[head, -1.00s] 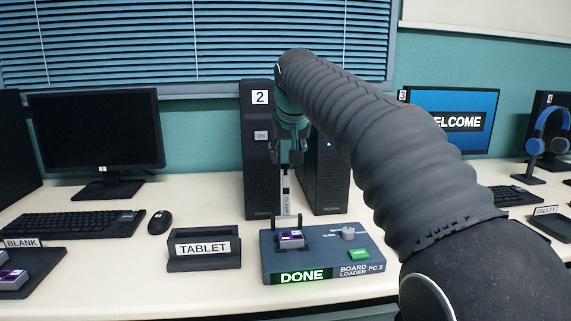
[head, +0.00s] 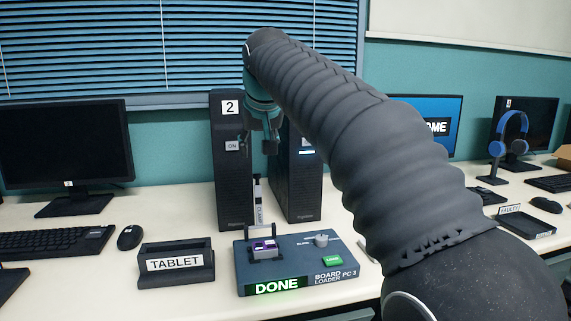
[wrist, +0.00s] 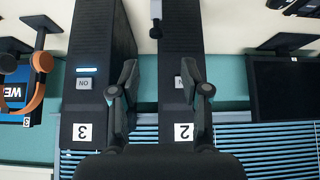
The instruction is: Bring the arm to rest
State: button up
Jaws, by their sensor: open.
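My gripper (head: 258,146) is in front of the towers numbered 2 and 3, above the board loader. In the wrist view my gripper (wrist: 160,82) has its two fingers apart with nothing between them. My arm (head: 350,130) reaches from the lower right up and across to the left. The board loader (head: 341,282) stands on the table with a lit green DONE sign (head: 277,288). A purple-topped board (head: 264,246) sits in its slot, and the clamp lever (head: 258,203) stands upright behind it.
Tower 2 (head: 229,185) and tower 3 (head: 305,185) stand close behind the gripper. A TABLET holder (head: 176,263), mouse (head: 130,237), keyboard (head: 55,242) and monitor (head: 65,145) are to the left. A headphone stand (head: 497,165) and FAULTY tray (head: 527,222) are to the right.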

jog(key=s+d+f+g, duration=0.1)
jog(key=s+d+f, duration=0.1)
jog(key=f, duration=0.4)
jog(key=s+d+f+g, duration=0.1)
jog(key=s+d+f, duration=0.2)
jog(key=f, duration=0.4)
jog(key=s+d+f+m, duration=0.1)
jog(key=s+d+f, duration=0.4)
jog(key=s+d, duration=0.2)
jog(key=s+d+f+m+h, duration=0.1)
jog(key=s+d+f, duration=0.4)
jog(key=s, duration=0.5)
jog(key=s+d+f+m+h, duration=0.1)
jog(key=s+d+f+m, duration=0.1)
jog(key=s+d+f, duration=0.3)
jog(key=shift+s+d+f, duration=0.3)
jog(key=shift+s+d, duration=1.85)
jog(key=shift+d, duration=0.35)
